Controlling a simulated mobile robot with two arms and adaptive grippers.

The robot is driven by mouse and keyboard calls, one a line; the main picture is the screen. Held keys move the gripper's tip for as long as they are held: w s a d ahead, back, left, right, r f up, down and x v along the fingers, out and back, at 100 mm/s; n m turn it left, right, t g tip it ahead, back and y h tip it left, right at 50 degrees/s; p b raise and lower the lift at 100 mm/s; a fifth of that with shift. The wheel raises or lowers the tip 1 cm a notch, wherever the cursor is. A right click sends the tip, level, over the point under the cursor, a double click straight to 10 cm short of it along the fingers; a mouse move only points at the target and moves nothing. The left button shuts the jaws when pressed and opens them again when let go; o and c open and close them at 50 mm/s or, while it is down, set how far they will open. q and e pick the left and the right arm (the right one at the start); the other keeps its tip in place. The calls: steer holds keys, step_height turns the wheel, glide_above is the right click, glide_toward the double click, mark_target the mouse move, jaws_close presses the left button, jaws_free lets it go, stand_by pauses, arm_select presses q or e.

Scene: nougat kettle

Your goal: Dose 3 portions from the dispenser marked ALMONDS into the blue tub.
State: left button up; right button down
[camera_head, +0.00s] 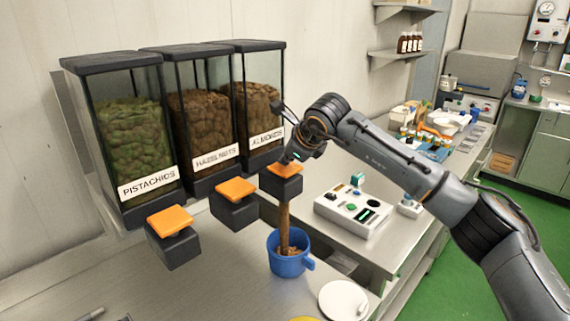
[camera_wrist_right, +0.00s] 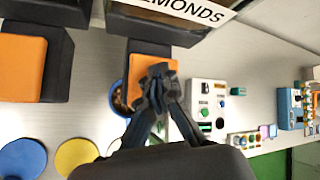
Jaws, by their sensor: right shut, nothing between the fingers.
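The dispenser marked ALMONDS (camera_head: 256,104) is the rightmost of three wall-mounted bins; its label also shows in the right wrist view (camera_wrist_right: 185,9). My right gripper (camera_head: 290,157) is shut and empty, with its fingertips at the orange paddle (camera_head: 286,170) of that dispenser. In the right wrist view the gripper (camera_wrist_right: 157,75) overlaps the orange paddle (camera_wrist_right: 140,68). A brown stream (camera_head: 285,222) runs from the spout into the blue tub (camera_head: 289,265), which stands upright below and holds some brown pieces. The tub is partly hidden in the right wrist view. My left gripper is not seen.
The dispensers marked PISTACHIOS (camera_head: 135,138) and HAZELNUTS (camera_head: 203,120) stand to the left with their own orange paddles. A white disc (camera_head: 342,301) lies right of the tub. A white control box (camera_head: 353,209) stands behind it. The counter's front left is mostly clear.

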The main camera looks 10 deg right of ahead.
mark_target(287, 167)
steer(key=shift+f, duration=0.4)
steer(key=shift+r, duration=0.1)
steer(key=shift+w+d+r+p, duration=0.1)
steer(key=shift+r+p, duration=0.5)
steer(key=shift+r, duration=0.75)
steer(key=shift+r, duration=0.2)
step_height(287, 167, up, 5)
steer(key=shift+f+p, duration=0.1)
steer(key=shift+p, duration=1.15)
